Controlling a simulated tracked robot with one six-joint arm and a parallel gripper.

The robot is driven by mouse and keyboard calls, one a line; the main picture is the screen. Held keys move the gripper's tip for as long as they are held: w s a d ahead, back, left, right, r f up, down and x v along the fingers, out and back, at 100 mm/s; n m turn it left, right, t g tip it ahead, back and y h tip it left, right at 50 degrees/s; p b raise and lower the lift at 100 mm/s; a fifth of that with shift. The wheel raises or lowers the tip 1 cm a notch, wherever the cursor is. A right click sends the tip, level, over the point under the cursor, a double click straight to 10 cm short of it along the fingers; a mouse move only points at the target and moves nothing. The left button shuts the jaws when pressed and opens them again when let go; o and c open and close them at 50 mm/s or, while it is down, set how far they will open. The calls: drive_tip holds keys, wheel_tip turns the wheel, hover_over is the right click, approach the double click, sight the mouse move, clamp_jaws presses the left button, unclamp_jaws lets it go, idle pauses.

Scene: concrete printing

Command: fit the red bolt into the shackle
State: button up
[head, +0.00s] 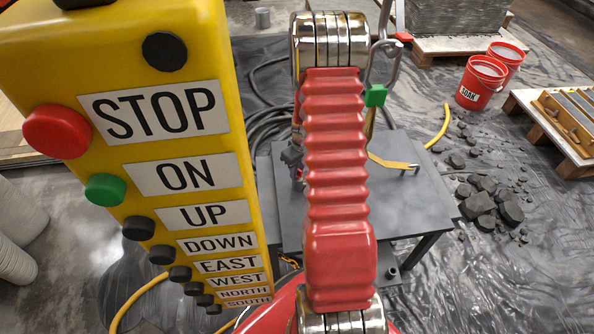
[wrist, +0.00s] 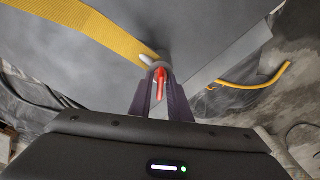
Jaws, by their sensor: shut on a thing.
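The red bolt (wrist: 160,84) is between the two dark fingers of my gripper (wrist: 160,92) in the wrist view; the gripper is shut on it. A pale metal piece (wrist: 148,60) shows just beyond the bolt, beside the end of a yellow strap (wrist: 90,27); I cannot tell whether it is part of the shackle, or whether the bolt touches it. In the head view, my red arm hides most of the gripper (head: 293,156). A grey metal loop (head: 390,52) hangs right of the arm, with a green block (head: 375,95) below; the shackle is not clearly recognisable.
A dark grey table (head: 420,200) stands below the arm, bearing the yellow strap (head: 390,163). A large yellow control pendant (head: 235,200) fills the left. Red buckets (head: 480,84), a pallet (head: 560,115) and dark rubble (head: 490,205) lie right, on plastic sheeting.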

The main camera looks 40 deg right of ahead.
clamp_jaws()
drive_tip(key=shift+d+m+h, duration=0.1)
drive_tip(key=shift+m+h, duration=0.2)
drive_tip(key=shift+m, duration=2.3)
drive_tip(key=shift+d+m+h, duration=0.1)
drive_tip(key=shift+m+h, duration=0.2)
drive_tip(key=shift+m, duration=1)
drive_tip(key=shift+f+m+g, duration=0.1)
drive_tip(key=shift+m+g, duration=0.2)
drive_tip(key=shift+m, duration=0.9)
drive_tip(key=shift+s+m, duration=0.1)
drive_tip(key=shift+m, duration=0.7)
drive_tip(key=shift+s+f+m+g, duration=0.1)
drive_tip(key=shift+m+g, duration=0.3)
drive_tip(key=shift+m, duration=1.3)
